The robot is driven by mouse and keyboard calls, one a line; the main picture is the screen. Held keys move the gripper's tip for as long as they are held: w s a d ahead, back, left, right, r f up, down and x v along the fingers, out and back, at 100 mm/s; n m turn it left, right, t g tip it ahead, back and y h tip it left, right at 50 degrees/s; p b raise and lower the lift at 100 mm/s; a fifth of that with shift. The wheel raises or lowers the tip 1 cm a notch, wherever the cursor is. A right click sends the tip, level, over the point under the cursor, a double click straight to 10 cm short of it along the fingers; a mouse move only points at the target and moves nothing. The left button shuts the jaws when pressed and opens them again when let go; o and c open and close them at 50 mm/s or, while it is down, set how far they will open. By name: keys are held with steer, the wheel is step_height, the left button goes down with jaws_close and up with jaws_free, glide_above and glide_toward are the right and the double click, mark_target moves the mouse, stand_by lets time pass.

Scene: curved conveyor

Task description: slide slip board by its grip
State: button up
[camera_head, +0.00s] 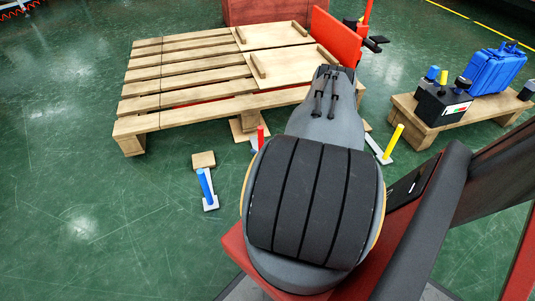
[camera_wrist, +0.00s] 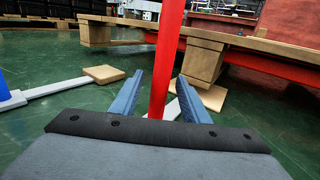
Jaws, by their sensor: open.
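Small wooden boards lie on the floor, each with a grey strip and an upright coloured post as its grip. The red post (camera_head: 261,137) stands left of my arm in the head view. It also rises in the wrist view (camera_wrist: 167,60) between the two fingers of my gripper (camera_wrist: 160,76). The gripper is open, with a finger on either side of the post; I cannot tell whether either touches it. Behind the post lies a wooden board (camera_wrist: 212,97) by a pallet foot. My arm hides the gripper in the head view.
A blue post (camera_head: 205,186) with its board (camera_head: 204,159) stands to the left, a yellow post (camera_head: 393,142) to the right. The wooden pallet (camera_head: 190,85) is just beyond. A bench (camera_head: 432,113) with a blue case (camera_head: 495,70) stands right. Floor at left is clear.

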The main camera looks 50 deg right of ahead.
steer(key=shift+w+a+b, duration=0.1)
steer(key=shift+w+b, duration=0.6)
steer(key=shift+w, duration=1.5)
jaws_close()
